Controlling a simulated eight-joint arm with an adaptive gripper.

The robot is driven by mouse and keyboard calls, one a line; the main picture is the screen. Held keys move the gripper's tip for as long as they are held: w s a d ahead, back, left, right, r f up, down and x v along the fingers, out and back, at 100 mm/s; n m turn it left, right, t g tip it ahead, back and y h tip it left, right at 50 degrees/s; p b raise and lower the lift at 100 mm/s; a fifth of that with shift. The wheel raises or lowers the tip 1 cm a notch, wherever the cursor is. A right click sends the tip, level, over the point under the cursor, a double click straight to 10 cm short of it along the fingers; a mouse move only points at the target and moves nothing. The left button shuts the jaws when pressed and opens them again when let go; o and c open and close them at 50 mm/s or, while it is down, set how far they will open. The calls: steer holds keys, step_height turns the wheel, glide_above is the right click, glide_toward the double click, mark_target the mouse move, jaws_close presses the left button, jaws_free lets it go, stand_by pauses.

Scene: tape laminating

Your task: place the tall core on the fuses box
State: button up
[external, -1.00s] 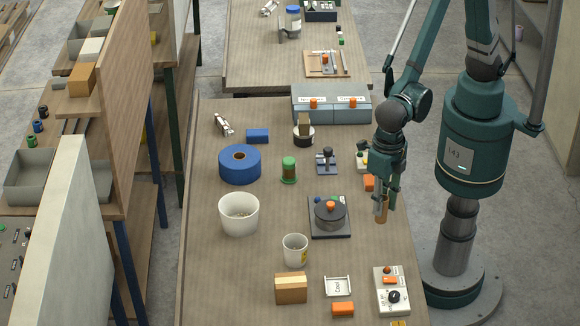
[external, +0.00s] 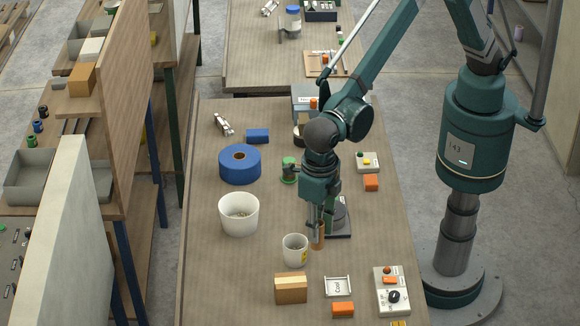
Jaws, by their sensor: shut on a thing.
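The tall core (external: 318,236) is a slim brown cylinder. My gripper (external: 319,218) is shut on it and holds it upright, just right of the white mug (external: 295,249) in the picture. Whether its lower end touches the table cannot be told. Two grey-blue boxes with orange knobs and small labels stand at the back of the table. My arm hides most of them; part of the left box (external: 303,91) shows. The labels are too small to read, so I cannot tell which is the fuses box.
A white tub (external: 239,214), a blue tape roll (external: 240,163) and a green spool (external: 289,170) stand on the left and middle. A cardboard block (external: 291,288) and control box (external: 392,290) are at the front.

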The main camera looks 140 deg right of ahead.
steer(key=r+n, duration=0.1)
steer(key=r, duration=0.1)
glide_above(290, 280)
steer(key=shift+a+f+p, duration=0.1)
steer(key=shift+f+p, duration=0.05)
steer(key=shift+p, duration=0.25)
steer(key=shift+f, duration=0.1)
step_height(290, 280, down, 6)
stand_by(0.4)
steer(key=shift+f+p, duration=0.35)
steer(key=shift+f, duration=1.55)
steer(key=shift+f, duration=0.2)
steer(key=o, duration=0.7)
